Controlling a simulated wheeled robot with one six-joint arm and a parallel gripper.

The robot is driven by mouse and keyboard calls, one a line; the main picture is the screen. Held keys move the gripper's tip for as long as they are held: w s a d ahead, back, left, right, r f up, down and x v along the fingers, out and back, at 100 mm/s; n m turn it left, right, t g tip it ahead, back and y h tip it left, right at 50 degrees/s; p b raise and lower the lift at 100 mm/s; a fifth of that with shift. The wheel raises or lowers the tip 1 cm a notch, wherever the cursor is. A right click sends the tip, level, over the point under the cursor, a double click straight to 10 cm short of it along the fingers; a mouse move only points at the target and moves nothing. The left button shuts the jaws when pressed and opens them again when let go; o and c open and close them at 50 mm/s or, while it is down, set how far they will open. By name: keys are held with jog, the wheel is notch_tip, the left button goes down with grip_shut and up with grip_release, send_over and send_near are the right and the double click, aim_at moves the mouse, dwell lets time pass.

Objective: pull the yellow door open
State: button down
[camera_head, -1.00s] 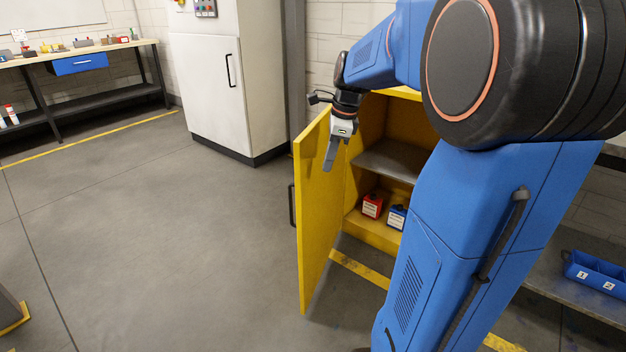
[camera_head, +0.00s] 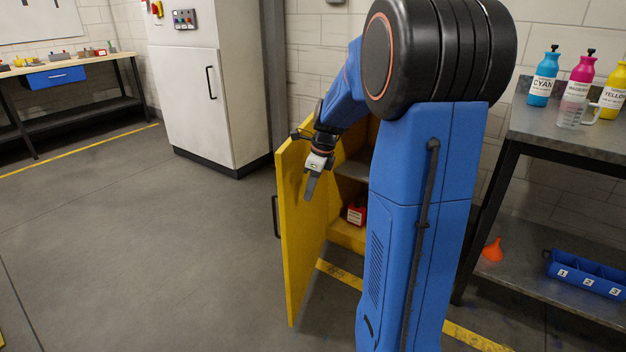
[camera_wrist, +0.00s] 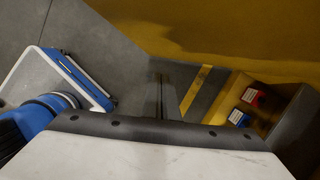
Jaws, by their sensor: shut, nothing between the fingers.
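The yellow door (camera_head: 302,235) stands swung out wide from the yellow cabinet (camera_head: 347,237) in the head view. Its black handle (camera_head: 275,216) is on the outer face, at the left edge. My gripper (camera_head: 309,191) is shut and empty, pointing down on the inner side of the door near its top; whether it touches the door is unclear. In the wrist view my fingers (camera_wrist: 160,98) are together, with a yellow surface (camera_wrist: 225,30), apparently the door's inner face, close by. My arm hides part of the cabinet.
A red container (camera_head: 356,213) sits inside the cabinet; the wrist view also shows a blue one (camera_wrist: 239,118). A white cabinet (camera_head: 190,110) stands behind left. A metal table (camera_head: 560,128) with bottles stands right. Floor left of the door is clear.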

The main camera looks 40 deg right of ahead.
aim_at(297, 190)
jog(key=shift+w+a+f, duration=0.1)
jog(key=shift+w+a, duration=0.55)
jog(key=shift+w, duration=0.15)
jog(key=shift+w+a+f, duration=0.1)
jog(key=shift+w+a, duration=0.5)
jog(key=shift+w, duration=0.2)
